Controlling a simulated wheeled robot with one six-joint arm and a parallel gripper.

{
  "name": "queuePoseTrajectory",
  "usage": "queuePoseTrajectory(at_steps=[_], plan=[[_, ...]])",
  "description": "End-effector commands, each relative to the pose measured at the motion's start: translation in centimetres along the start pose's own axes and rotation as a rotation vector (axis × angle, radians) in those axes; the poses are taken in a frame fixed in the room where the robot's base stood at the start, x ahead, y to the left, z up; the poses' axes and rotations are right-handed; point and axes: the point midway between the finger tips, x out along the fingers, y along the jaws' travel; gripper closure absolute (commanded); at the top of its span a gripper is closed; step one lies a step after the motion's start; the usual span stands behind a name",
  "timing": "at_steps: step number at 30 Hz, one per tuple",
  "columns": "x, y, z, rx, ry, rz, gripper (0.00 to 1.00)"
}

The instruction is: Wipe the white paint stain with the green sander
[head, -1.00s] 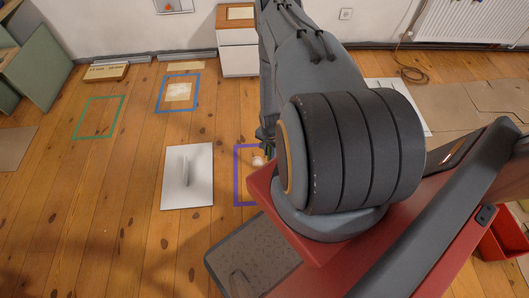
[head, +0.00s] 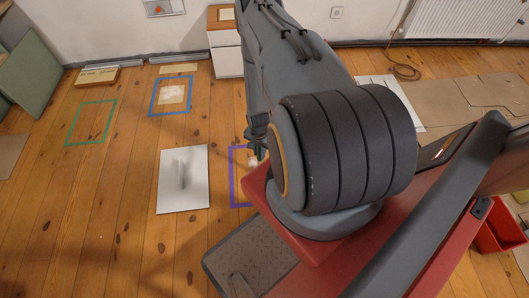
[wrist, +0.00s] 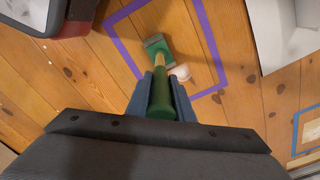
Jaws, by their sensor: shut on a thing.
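My gripper (wrist: 163,86) is shut on the handle of the green sander (wrist: 157,48) in the wrist view. The sander has a green grip, a pale wooden shaft and a flat green head pointing away from me. A white paint stain (wrist: 183,73) lies on the floorboards beside the head, inside a purple tape frame (wrist: 203,20). I cannot tell whether the head touches the floor. In the head view, the stain (head: 253,161) shows partly beside my gripper (head: 257,142), inside the purple frame (head: 234,180). The sander is mostly hidden there by my arm.
A white sheet (head: 195,195) with a pale upright piece lies left of the purple frame. A blue tape frame (head: 153,100) around a pale patch and a green tape frame (head: 70,130) lie farther off. Cardboard (head: 455,105) covers the right floor. Bare boards lie between.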

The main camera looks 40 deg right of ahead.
Motion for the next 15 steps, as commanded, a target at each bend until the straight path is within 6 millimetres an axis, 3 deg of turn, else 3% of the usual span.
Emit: queuePoseTrajectory(at_steps=[15], plan=[[0.2, -2.5, 2.1, -0.001, -0.001, 0.001, 1.0]])
